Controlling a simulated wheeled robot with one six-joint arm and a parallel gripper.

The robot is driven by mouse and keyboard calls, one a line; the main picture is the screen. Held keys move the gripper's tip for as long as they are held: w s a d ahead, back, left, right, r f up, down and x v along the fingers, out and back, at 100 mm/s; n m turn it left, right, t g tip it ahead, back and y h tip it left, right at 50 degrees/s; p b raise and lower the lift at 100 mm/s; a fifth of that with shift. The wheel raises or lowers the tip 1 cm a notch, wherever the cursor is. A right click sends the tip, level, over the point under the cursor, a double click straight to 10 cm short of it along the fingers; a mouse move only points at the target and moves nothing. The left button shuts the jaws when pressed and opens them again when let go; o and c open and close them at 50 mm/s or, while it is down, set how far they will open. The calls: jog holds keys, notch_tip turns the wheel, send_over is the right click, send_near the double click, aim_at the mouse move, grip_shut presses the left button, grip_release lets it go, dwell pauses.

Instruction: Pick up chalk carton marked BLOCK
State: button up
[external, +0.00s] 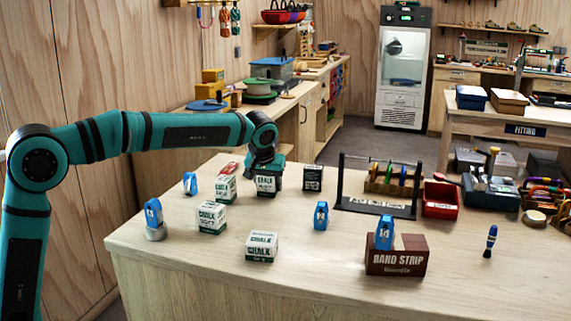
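Several small chalk cartons stand on the wooden bench. My gripper (265,170) points down at the top of a dark green and white chalk carton (266,186). Its fingers are dark and small here, so I cannot tell whether they are open or shut on it. A red, white and green carton (225,189) stands just left of it. White and green cartons stand nearer the front, one at left (211,218) and one at centre (262,247). A black and white carton (313,178) stands to the right. I cannot read the word BLOCK on any carton.
Blue devices (321,216) stand among the cartons. A black rack (377,190) and red bin (440,199) stand at the back right.

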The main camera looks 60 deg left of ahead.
jog(key=c, duration=0.3)
jog(key=shift+r, duration=0.1)
